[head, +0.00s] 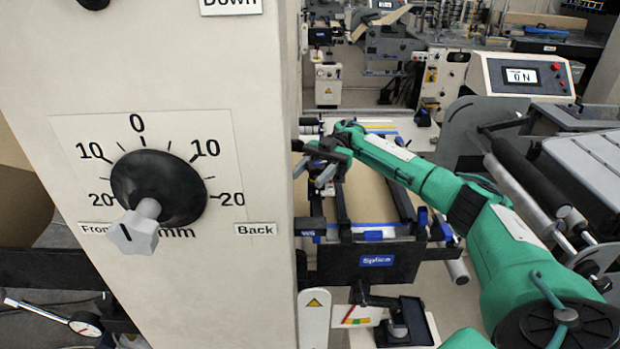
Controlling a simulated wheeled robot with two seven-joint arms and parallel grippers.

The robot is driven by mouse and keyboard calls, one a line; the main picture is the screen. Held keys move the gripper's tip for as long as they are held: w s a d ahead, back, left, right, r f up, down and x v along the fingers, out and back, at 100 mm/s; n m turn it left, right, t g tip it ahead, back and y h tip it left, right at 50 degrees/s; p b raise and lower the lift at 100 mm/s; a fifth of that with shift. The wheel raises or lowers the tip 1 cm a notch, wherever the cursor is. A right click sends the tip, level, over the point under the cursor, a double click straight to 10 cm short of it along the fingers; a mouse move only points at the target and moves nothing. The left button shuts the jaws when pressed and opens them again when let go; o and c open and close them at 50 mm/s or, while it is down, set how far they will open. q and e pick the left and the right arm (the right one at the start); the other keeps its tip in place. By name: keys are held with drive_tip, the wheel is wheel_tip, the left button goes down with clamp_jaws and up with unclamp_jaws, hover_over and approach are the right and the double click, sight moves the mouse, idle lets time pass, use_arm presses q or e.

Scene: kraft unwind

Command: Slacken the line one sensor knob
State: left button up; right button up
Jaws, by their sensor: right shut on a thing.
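My right arm comes in from the right, and my right gripper (322,158) is beside the right edge of the pale machine column. It is shut on a small grey knob (326,176), which I take as the line one sensor knob. The dark fingers hide part of this knob, and its shape is too small to make out clearly. My left gripper is not in view.
The column (240,290) fills the left, with a black dial (180,185) and a grey star knob (137,228) on its face. A splice table (375,262) lies below my right arm. A roller unit (520,180) stands at the right, under a display panel (522,76).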

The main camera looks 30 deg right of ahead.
drive_tip(key=shift+f+g, duration=0.25)
drive_tip(key=shift+g, duration=0.05)
drive_tip(key=o, duration=1)
drive_tip(key=shift+w, duration=0.1)
drive_tip(key=shift+r, duration=0.2)
